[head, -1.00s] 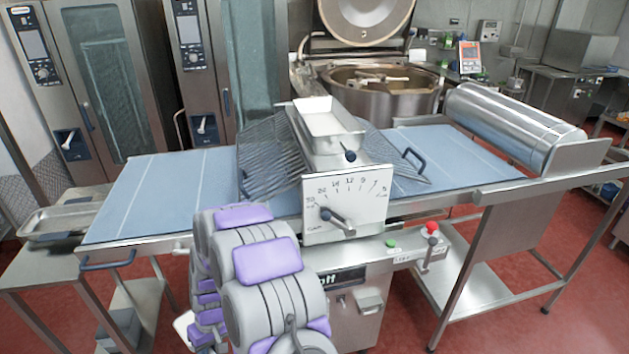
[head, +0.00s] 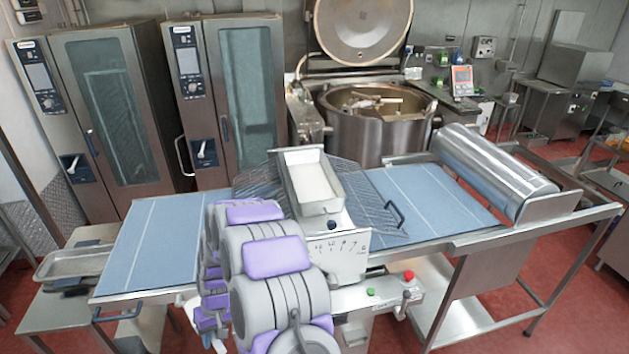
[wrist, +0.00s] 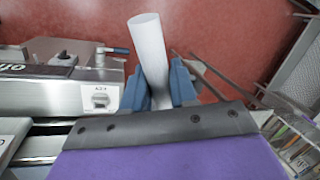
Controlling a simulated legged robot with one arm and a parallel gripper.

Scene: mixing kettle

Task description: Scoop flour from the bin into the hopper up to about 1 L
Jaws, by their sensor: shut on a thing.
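My gripper (wrist: 157,72) shows in the wrist view with its two blue fingers closed on a plain white cylinder (wrist: 148,40), which looks like a handle. I cannot see a scoop bowl or any flour on it. In the head view my arm hides the gripper. A rectangular steel hopper (head: 333,207) sits on top of the sheeting machine, just beyond my arm. Its inside is white; I cannot tell how much flour that is. I cannot make out a flour bin in either view.
Blue conveyor belts (head: 155,245) extend on both sides, with wire guards (head: 385,215) beside the hopper. A steel roller (head: 490,170) lies at the right end. A metal tray (head: 75,265) rests at the left. The open kettle (head: 375,130) and ovens (head: 115,110) stand behind. Red floor shows right.

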